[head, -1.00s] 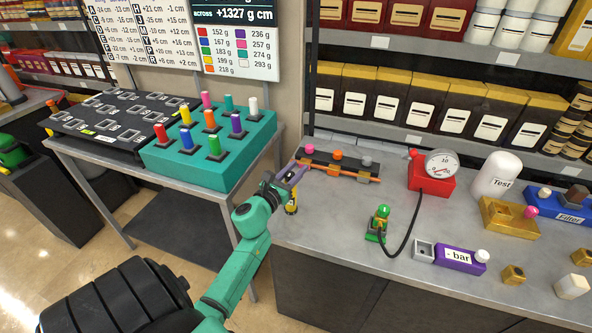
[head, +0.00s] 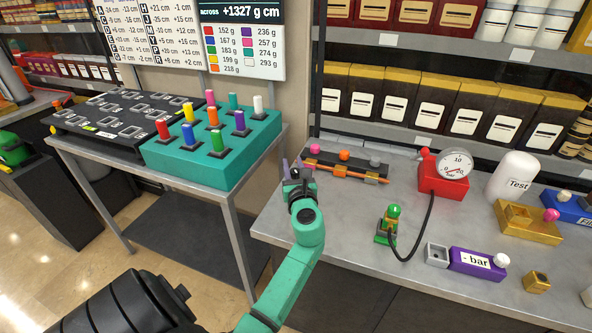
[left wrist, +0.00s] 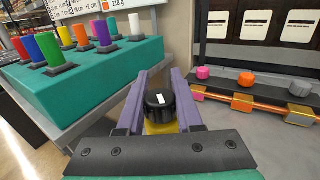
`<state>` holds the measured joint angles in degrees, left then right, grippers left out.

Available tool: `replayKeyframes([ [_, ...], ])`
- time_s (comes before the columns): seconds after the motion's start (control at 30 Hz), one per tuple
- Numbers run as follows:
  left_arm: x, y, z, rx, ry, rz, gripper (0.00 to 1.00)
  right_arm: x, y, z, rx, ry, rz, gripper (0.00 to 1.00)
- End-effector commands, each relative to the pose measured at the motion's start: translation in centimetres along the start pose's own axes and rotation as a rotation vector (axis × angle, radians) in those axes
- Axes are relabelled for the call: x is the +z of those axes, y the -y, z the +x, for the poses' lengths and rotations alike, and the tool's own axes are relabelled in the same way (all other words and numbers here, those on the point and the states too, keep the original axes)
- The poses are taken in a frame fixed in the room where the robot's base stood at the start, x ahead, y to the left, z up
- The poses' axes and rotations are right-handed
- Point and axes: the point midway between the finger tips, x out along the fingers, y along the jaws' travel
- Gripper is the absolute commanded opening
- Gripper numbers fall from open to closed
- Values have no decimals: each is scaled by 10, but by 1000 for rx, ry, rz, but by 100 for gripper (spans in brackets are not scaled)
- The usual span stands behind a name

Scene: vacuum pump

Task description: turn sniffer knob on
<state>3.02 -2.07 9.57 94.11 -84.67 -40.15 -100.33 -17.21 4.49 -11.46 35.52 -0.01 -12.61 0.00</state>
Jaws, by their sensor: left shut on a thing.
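The sniffer knob seems to be the black ribbed knob (left wrist: 159,104) with a white mark on top, in the left wrist view. It sits on a yellow body (left wrist: 161,128) near the table's left edge. My left gripper (left wrist: 155,85) has its two purple fingers on either side of the knob and is shut on it. The white mark points roughly away from my wrist, slightly tilted. In the head view my left gripper (head: 293,168) is over the table's left corner, and my green wrist hides the knob there. My right gripper is not in view.
Close to the right is a dark manifold (head: 345,160) with pink, orange and grey knobs and an orange pipe. A red gauge (head: 442,180) and a green valve (head: 390,222) with a black hose stand farther right. A teal block of coloured cylinders (head: 215,162) is left.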

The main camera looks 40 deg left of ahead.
Motion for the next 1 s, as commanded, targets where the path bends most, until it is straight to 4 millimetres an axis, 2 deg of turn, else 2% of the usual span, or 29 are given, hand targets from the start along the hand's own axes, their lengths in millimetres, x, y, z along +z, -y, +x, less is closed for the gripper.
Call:
replayKeyframes([
  [0.5, -1, -12, -2, 455, -1, 0, 0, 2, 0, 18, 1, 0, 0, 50],
  [0.7, -1, -16, -4, 545, -1, 1, 0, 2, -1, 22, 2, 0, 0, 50],
  [1.0, -1, -17, -4, 561, -2, 1, 0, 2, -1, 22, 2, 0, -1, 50],
])
